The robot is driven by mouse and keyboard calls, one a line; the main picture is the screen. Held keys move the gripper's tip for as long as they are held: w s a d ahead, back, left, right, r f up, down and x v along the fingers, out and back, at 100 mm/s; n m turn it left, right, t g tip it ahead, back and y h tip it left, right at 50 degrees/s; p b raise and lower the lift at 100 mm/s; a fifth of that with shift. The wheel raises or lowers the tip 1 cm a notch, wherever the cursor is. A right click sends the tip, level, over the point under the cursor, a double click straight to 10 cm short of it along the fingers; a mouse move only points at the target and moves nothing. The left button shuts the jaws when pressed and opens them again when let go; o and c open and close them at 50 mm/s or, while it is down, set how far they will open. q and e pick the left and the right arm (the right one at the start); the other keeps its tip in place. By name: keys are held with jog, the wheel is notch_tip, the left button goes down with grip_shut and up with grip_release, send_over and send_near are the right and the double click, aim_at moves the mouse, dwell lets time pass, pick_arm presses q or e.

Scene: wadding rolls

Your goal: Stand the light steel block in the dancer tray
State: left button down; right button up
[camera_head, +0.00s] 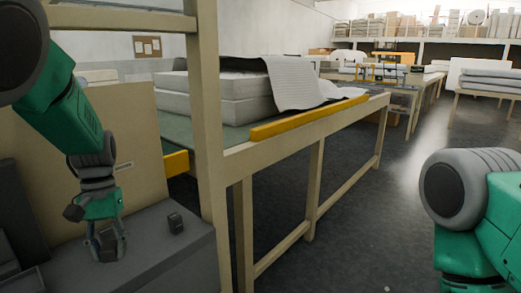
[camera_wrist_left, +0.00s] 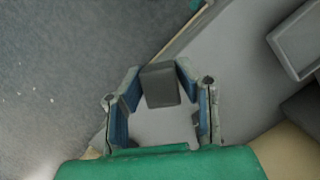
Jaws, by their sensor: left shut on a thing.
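My left gripper (camera_head: 107,238) hangs pointing down over the grey bench top at the lower left. In the left wrist view my left gripper (camera_wrist_left: 161,96) has its blue-padded fingers on both sides of a plain grey block (camera_wrist_left: 160,85) and is shut on it. In the head view the held block is mostly hidden by the fingers.
The grey bench (camera_head: 150,255) ends beside a wooden post (camera_head: 208,130). A long table (camera_head: 290,127) with a yellow edge strip carries thick white wadding (camera_head: 215,95). Dark floor lies to the right, and my right arm fills the lower right corner.

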pick_arm(q)
jog(key=s+d+f+m, duration=0.3)
jog(key=s+d+f, duration=0.5)
jog(key=s+f, duration=0.2)
jog(key=shift+s+d+y, duration=0.2)
jog(key=shift+s+y, duration=0.2)
jog(key=shift+s, duration=0.2)
